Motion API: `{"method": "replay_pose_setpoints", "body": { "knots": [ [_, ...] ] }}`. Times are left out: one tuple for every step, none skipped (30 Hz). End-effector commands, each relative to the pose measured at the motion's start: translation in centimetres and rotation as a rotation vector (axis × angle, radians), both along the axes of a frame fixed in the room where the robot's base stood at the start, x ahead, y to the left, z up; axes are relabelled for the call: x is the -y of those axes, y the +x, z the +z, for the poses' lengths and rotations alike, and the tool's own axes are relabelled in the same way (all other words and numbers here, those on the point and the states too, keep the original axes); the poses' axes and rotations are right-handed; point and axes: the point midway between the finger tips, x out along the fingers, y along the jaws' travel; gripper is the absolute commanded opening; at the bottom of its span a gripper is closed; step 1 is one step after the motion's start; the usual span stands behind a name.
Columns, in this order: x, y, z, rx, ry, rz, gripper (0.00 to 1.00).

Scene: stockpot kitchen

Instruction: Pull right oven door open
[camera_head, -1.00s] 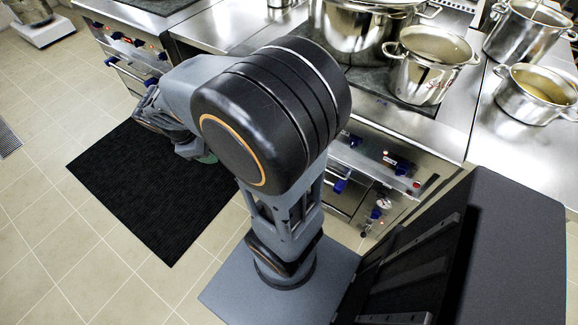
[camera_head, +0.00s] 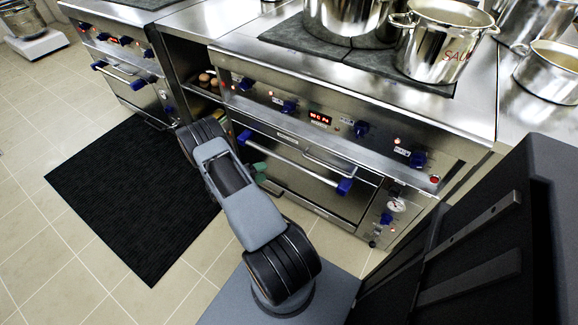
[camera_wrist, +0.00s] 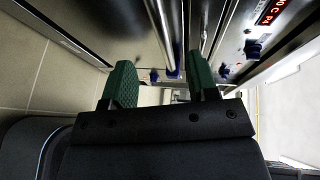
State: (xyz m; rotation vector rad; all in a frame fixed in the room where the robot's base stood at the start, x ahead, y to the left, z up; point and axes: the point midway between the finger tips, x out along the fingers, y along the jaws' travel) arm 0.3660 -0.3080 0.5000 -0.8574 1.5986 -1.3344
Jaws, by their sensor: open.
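The right oven (camera_head: 330,165) stands in the middle of the head view, its door (camera_head: 315,190) shut. Its door handle (camera_head: 290,160) is a steel bar with blue ends along the door's top edge. My gripper (camera_wrist: 162,82) is open, with a green pad on each finger. In the head view the arm hides most of it, and a bit of green shows just below the handle's left part. In the wrist view the handle bar (camera_wrist: 164,35) appears between the two fingers, with a gap on each side. I cannot tell how deep it sits between them.
The control panel (camera_head: 330,118), with blue knobs and a red display, is above the door. Pots, including a steel stockpot (camera_head: 440,45), stand on top. Another oven (camera_head: 125,70) is to the left. A black mat (camera_head: 130,190) lies on the clear tiled floor.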

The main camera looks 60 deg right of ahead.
Motion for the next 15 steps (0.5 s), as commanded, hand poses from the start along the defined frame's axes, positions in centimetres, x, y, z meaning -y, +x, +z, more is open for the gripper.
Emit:
{"method": "replay_pose_setpoints", "body": {
  "knots": [
    [0.5,-0.3,-0.5,-0.012,0.001,0.003,0.54],
    [0.7,-0.4,-0.6,-0.017,0.002,0.004,0.54],
    [1.2,-0.6,-0.8,-0.021,0.003,0.006,0.54],
    [1.6,-0.8,-0.9,-0.022,0.003,0.005,0.54],
    [2.1,-1.0,-1.0,-0.022,0.004,0.005,0.54],
    [2.7,-1.4,-1.1,-0.022,0.004,0.005,0.54],
    [3.2,-1.6,-1.2,-0.020,0.005,0.004,0.54],
    [3.8,-1.8,-1.3,-0.020,0.005,0.004,0.54],
    [4.5,-2.1,-1.5,-0.020,0.004,0.004,0.54],
    [5.1,-2.4,-1.6,-0.020,0.004,0.004,0.54],
    [5.6,-2.6,-1.7,-0.019,0.004,0.004,0.54],
    [6.3,-2.9,-1.8,-0.019,0.004,0.004,0.54],
    [6.8,-3.1,-1.9,-0.019,0.004,0.004,0.54],
    [7.3,-3.3,-2.0,-0.019,0.003,0.004,0.54],
    [7.9,-3.6,-2.1,-0.018,0.003,0.004,0.54]
  ]
}}
